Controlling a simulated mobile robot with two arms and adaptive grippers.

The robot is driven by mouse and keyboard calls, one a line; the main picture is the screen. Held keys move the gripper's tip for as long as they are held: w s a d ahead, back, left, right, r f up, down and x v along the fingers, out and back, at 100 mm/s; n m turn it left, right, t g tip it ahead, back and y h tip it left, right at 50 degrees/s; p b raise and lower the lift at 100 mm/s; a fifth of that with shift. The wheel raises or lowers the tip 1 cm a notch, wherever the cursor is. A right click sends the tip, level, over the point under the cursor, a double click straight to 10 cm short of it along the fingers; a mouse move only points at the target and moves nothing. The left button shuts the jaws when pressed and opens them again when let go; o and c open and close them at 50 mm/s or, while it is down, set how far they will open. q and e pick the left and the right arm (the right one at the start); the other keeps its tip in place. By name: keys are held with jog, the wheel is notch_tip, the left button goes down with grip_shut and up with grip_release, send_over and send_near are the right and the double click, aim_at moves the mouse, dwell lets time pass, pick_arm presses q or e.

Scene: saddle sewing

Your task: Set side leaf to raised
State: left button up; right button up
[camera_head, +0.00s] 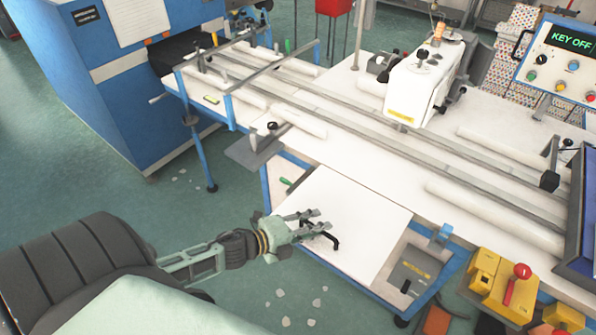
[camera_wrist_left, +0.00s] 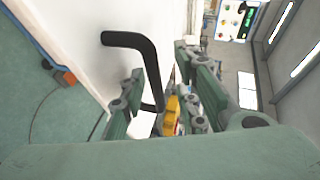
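The side leaf (camera_head: 362,215) is a plain white panel at the table's front side. It appears to slope down from the table edge. A black bent handle (camera_head: 335,241) stands out from its face and shows large in the left wrist view (camera_wrist_left: 135,41). My left gripper (camera_head: 322,219) is at this handle, in front of the leaf. In the left wrist view its two fingers (camera_wrist_left: 162,100) are spread apart, with the handle reaching in between them. I cannot tell whether a finger touches it. My right gripper is in neither view.
The white worktable (camera_head: 425,185) carries long rails, rollers and a sewing head (camera_head: 420,83). A panel reading "KEY OFF" (camera_head: 567,42) stands at the right. A yellow box with a red lever (camera_head: 505,285) is at the lower right. A blue machine (camera_head: 120,80) fills the upper left. Green floor lies open at left.

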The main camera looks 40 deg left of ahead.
pick_arm(q)
jog(key=v, duration=1.1)
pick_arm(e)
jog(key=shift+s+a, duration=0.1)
pick_arm(q)
jog(key=shift+r, duration=0.1)
jog(key=s+a+f+n+g+y+b, duration=0.1)
jog(key=s+a+f+n+y+b, duration=0.2)
jog(key=f, duration=0.7)
jog(key=s+a+f+n+g+y, duration=0.1)
jog(key=s+f+n+g, duration=0.2)
jog(key=f, duration=0.6)
jog(key=s+a+f+n+y+b, duration=0.25)
jog(key=f+n, duration=0.25)
jog(key=f, duration=0.5)
jog(key=s+d+f+n+g+b, duration=0.1)
jog(key=s+d+f+n+g, duration=0.3)
jog(key=s+d+f, duration=0.3)
jog(key=s+d+f+n+g+b, duration=0.2)
jog(key=s+d+f, duration=0.6)
jog(key=s+f, duration=0.6)
jog(key=shift+s+d+n+g+h, duration=0.25)
jog(key=shift+s+n+g+h, duration=0.15)
jog(key=shift+n+g, duration=0.6)
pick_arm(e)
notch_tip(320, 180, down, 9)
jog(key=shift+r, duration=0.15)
